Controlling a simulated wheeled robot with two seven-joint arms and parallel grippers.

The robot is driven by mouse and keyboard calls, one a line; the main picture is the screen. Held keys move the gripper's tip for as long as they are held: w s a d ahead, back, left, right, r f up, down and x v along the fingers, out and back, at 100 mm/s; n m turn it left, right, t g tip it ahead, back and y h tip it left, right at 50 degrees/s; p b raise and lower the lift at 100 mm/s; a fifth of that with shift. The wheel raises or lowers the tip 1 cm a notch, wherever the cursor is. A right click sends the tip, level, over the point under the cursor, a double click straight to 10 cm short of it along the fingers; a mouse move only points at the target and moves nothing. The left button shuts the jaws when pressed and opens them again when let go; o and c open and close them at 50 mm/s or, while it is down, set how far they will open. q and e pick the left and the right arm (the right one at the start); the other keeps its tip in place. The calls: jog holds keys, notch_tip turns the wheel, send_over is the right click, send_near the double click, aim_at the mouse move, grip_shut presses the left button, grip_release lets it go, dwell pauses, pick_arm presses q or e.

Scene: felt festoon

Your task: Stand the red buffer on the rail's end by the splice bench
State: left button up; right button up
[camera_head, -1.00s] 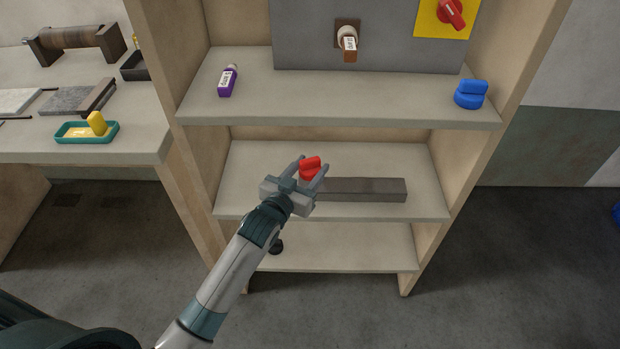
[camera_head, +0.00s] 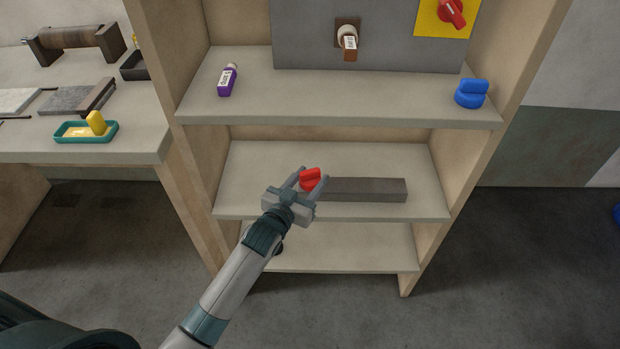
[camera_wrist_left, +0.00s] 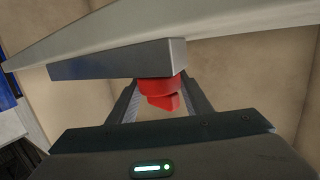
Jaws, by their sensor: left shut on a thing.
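The red buffer (camera_head: 310,178) is between the fingers of my left gripper (camera_head: 312,176), which is shut on it. It is at the left end of the grey rail (camera_head: 365,190), the end toward the bench (camera_head: 140,146) at the left. The rail lies along the middle shelf. In the left wrist view, the buffer (camera_wrist_left: 162,92) is between the fingers, against the lower edge of the rail (camera_wrist_left: 115,62) near its end. I cannot tell whether it rests on the rail or is just above it. My right gripper is out of view.
The upper shelf (camera_head: 330,108) is above and behind, with a purple bottle (camera_head: 227,82) and a blue buffer-like piece (camera_head: 471,94). Shelf side walls stand left and right. The bench holds a teal tray (camera_head: 76,138). The middle shelf is clear left of the rail.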

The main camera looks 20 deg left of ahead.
pick_arm(q)
jog(key=o, duration=1.1)
jog(key=shift+r, duration=0.1)
jog(key=v, duration=1.2)
